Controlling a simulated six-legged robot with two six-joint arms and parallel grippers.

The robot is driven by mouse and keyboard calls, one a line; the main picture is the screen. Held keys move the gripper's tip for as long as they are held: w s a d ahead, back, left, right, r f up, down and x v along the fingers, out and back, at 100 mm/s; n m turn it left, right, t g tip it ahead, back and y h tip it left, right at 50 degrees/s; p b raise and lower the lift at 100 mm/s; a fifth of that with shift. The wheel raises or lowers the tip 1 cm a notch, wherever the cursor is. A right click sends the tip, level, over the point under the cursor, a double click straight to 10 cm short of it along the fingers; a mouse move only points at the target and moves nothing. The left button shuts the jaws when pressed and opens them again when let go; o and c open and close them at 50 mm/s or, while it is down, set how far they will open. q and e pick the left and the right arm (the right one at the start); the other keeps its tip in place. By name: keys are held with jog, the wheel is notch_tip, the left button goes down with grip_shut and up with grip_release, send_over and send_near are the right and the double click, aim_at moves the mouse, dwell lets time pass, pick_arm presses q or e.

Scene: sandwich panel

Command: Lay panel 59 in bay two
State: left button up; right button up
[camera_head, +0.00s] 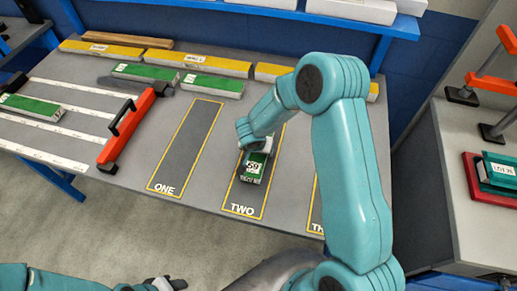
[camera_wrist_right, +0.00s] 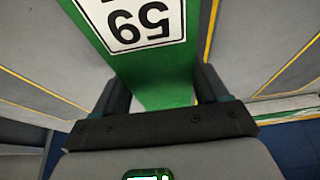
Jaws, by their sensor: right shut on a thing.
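Panel 59 is green with a white label reading 59 (camera_head: 253,170). In the head view it lies lengthwise within bay TWO (camera_head: 241,198), a yellow-outlined strip, with its front part showing and the rest hidden under my right arm. In the right wrist view the panel (camera_wrist_right: 160,75) runs between the two dark fingers of my right gripper (camera_wrist_right: 160,97), which is shut on it. Whether the panel touches the table surface is hard to tell. My left gripper (camera_head: 168,284) is at the bottom edge, away from the table, and its jaws are unclear.
Bay ONE (camera_head: 187,145), left of bay TWO, is empty. Bay three is mostly hidden behind my arm. Green panels (camera_head: 212,85) and yellow panels (camera_head: 197,60) lie along the back. A red tray (camera_head: 474,170) is at right.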

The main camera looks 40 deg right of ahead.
jog(key=shift+f+b, duration=0.3)
jog(key=shift+b, duration=0.1)
jog(key=o, duration=1.1)
jog(key=shift+r, duration=0.1)
jog(key=shift+r, duration=0.3)
jog(key=b+v, duration=0.1)
jog(key=v, duration=1.4)
jog(key=shift+s+r, duration=0.2)
jog(key=shift+s, duration=0.1)
jog(key=shift+a, duration=0.15)
